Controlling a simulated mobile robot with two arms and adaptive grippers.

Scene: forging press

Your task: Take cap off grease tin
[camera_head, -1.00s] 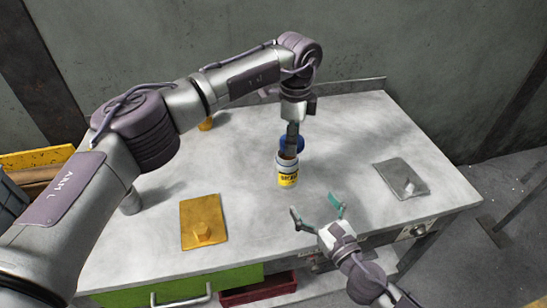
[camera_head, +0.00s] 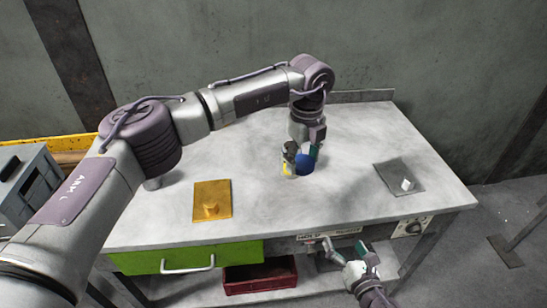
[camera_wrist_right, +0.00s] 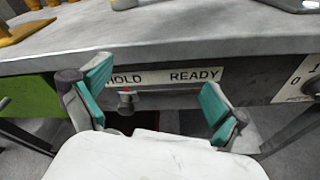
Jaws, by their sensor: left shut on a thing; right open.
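The grease tin (camera_head: 289,168), with its yellow label, stands on the bench and is largely hidden behind my left gripper (camera_head: 303,155). The blue cap (camera_head: 304,166) is at the left gripper's fingertips, at the tin's right side and overlapping it in the head view. My left gripper is shut on the cap. Whether the cap still touches the tin cannot be told. My right gripper (camera_head: 346,248) is open and empty in front of the bench's front edge. In the right wrist view its teal fingers (camera_wrist_right: 154,84) stand wide apart; the tin's base (camera_wrist_right: 123,4) shows at the top.
A yellow plate with a block (camera_head: 212,195) lies left on the bench (camera_head: 265,205); a grey plate (camera_head: 388,174) with a pale block lies right. Below are a green drawer (camera_head: 185,258) and a red bin (camera_head: 260,277). The bench's front middle is clear.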

